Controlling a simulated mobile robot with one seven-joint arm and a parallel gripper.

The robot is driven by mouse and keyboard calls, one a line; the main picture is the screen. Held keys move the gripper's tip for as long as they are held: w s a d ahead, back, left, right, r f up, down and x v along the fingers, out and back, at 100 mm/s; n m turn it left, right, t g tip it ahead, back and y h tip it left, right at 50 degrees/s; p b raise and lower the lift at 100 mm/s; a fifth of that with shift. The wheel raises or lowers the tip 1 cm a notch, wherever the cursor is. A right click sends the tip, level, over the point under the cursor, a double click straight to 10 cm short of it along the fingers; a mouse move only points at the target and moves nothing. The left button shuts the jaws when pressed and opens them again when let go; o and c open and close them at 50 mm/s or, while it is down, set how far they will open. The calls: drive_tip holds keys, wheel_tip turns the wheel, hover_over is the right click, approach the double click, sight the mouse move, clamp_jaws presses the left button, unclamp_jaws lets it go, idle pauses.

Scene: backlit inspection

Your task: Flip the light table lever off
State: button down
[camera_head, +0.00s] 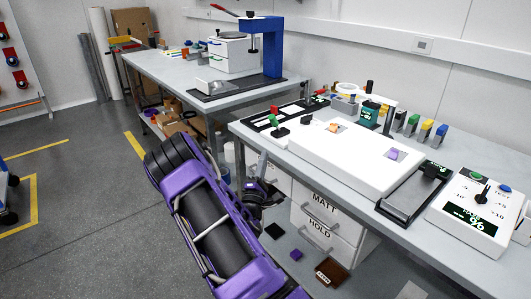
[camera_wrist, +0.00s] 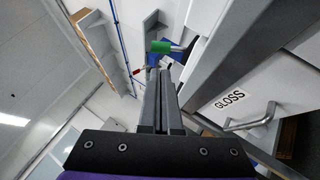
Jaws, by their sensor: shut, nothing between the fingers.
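The light table (camera_head: 355,155) is a long white box on the bench in the head view, with a few small coloured pieces on its top. A lever with a green grip (camera_head: 273,120) on a black base stands by its left end. The green grip (camera_wrist: 163,46) also shows in the wrist view, just beyond the fingertips. I cannot tell whether they touch. My gripper (camera_wrist: 160,72) is shut and empty, with its fingers pointing toward the green grip. In the head view, my gripper (camera_head: 262,165) is below and left of the lever, by the bench's front edge.
The bench's front edge (camera_head: 330,193) and a drawer unit marked MATT and HOLD (camera_head: 325,212) are close to my arm. A drawer marked GLOSS (camera_wrist: 232,100) fills the wrist view's right. A control box with a black lever (camera_head: 478,212) sits at the bench's right end.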

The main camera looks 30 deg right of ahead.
sight(273, 123)
drive_tip(key=x, duration=1.2)
drive_tip(key=shift+d, duration=0.1)
